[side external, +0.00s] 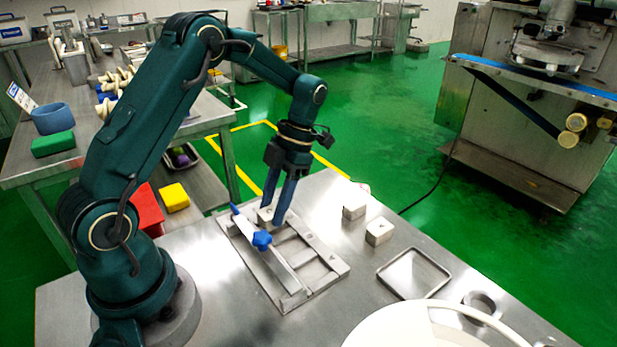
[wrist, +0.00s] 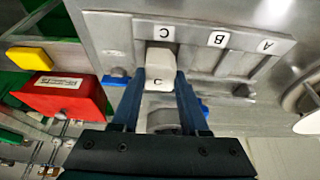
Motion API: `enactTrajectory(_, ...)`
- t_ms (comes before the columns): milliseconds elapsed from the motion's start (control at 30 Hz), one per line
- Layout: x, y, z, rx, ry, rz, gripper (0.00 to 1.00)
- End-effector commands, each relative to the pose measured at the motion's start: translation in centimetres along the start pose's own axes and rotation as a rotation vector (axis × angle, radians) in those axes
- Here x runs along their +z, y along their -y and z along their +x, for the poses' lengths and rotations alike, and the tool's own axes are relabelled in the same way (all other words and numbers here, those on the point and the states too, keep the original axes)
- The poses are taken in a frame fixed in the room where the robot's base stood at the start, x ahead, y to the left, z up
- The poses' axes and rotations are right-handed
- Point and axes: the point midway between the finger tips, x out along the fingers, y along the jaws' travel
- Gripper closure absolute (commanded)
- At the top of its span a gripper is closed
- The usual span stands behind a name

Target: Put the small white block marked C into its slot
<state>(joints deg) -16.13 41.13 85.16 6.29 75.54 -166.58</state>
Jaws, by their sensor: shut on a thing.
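My gripper (side external: 279,205) has its blue fingers pointing down at the far left end of the metal slotted fixture (side external: 322,262). In the wrist view my gripper (wrist: 161,76) is shut on the small white block marked C (wrist: 160,58), one finger on each side. The block lines up with the fixture label C (wrist: 163,32), beside labels B (wrist: 217,39) and A (wrist: 265,46). In the side view the white block (side external: 266,214) is partly hidden by the fingers. I cannot tell whether it is seated in the slot or just above it.
A metal bar with a blue knob (side external: 262,240) crosses the fixture close to the fingers. An empty shallow tray (side external: 413,272) and a white round lid (side external: 420,325) lie nearer the front.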

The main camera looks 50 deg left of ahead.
Motion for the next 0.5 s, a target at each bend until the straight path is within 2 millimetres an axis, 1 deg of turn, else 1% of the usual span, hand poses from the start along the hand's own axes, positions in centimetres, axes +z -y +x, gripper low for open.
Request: enactTrajectory(500, 0.12, 0.01, 0.35, 0.000, -0.001, 0.000, 1.00)
